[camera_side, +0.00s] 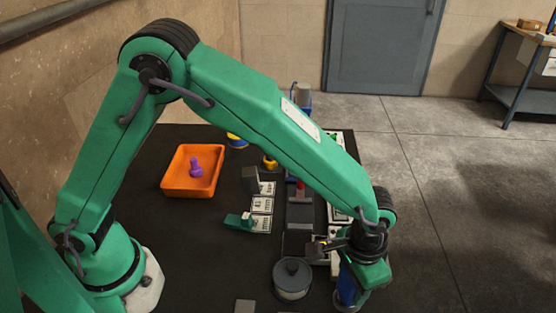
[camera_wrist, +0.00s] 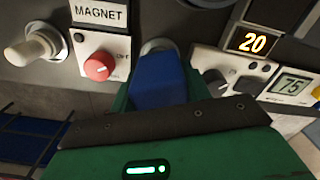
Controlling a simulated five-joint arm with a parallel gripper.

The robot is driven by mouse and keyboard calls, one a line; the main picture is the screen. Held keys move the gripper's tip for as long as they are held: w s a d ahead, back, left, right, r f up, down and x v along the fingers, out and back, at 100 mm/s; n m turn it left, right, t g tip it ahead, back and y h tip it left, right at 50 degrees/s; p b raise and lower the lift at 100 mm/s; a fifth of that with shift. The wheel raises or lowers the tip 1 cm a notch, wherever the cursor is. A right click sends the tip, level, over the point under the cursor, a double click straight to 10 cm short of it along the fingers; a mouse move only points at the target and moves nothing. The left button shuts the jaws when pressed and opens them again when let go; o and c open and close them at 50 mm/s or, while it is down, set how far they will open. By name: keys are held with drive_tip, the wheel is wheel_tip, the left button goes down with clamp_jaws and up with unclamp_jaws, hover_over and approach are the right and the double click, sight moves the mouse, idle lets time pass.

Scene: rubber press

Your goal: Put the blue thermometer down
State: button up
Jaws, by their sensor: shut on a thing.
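The blue thermometer (camera_wrist: 158,80) is between the jaws of my gripper (camera_wrist: 156,88) in the wrist view. My gripper is shut on it. In the side view the thermometer (camera_side: 347,284) hangs below my green gripper (camera_side: 362,275), near the front right part of the black table. A grey metal round piece (camera_side: 345,302) shows under the blue body; whether it is part of the thermometer or touches the table, I cannot tell.
A grey lidded pot (camera_side: 292,279) stands just left of my gripper. An orange tray (camera_side: 176,188) holds a purple piece (camera_side: 195,168).

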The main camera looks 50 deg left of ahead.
drive_tip(key=shift+f, duration=0.35)
drive_tip(key=shift+f, duration=0.1)
drive_tip(key=o, duration=1.2)
wheel_tip(320, 180, up, 12)
drive_tip(key=shift+a, duration=0.1)
idle(0.5)
